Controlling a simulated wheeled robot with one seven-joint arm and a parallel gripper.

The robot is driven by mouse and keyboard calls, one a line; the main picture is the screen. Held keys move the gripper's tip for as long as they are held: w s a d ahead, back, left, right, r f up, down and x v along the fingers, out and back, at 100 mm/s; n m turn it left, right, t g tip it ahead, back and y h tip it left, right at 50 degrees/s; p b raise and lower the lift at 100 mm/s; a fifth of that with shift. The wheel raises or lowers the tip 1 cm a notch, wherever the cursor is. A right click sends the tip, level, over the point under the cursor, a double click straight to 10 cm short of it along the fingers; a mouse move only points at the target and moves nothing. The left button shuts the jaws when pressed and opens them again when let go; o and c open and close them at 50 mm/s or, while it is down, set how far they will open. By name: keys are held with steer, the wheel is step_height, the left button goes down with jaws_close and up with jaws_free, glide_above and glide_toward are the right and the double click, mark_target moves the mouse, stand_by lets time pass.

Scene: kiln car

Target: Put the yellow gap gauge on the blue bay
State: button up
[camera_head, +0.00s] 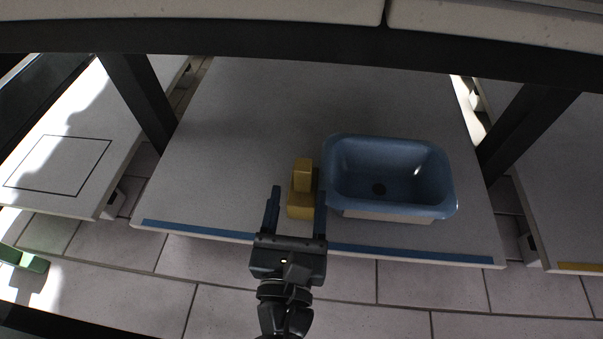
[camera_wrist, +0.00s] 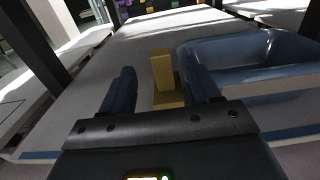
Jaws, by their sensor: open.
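The yellow gap gauge (camera_head: 302,203) is a stepped block with a narrow upright part on a wider base. It stands on the grey middle shelf, whose front edge carries a blue strip (camera_head: 400,255); this blue-edged bay (camera_head: 240,110) lies under a dark beam. My gripper (camera_head: 296,192) is open and empty, reaching in over the front edge.
A blue basin (camera_head: 388,205) sits just right of the gauge and close to my right finger. The dark beam (camera_head: 300,49) and posts (camera_head: 137,98) frame the bay. The shelf is clear at left and behind. A left shelf bears a black square outline (camera_head: 60,165); the right shelf has a yellow strip (camera_head: 580,267).

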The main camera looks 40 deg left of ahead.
steer(key=shift+v, duration=1.25)
steer(key=shift+d, duration=0.1)
steer(key=s+d+f+m+g+h, duration=0.1)
steer(key=s+d+f+m, duration=0.1)
steer(key=d+m, duration=0.5)
steer(key=s+d+f+m+h, duration=0.1)
steer(key=d+f+m, duration=0.3)
steer(key=d, duration=0.5)
steer(key=s+d+f+m+g+h, duration=0.1)
steer(key=s+d+m+h, duration=0.1)
steer(key=d+m, duration=0.55)
steer(key=s+d+r+m+h, duration=0.2)
steer(key=s+d+r+m, duration=0.3)
steer(key=m, duration=0.7)
steer(key=s+d+r+m+t+h, duration=0.1)
steer(key=s+d+r+m+h, duration=0.2)
steer(key=s+d+r+m, duration=0.2)
steer(key=s+d+m, duration=0.3)
steer(key=m, duration=0.4)
steer(key=shift+t+h, duration=0.3)
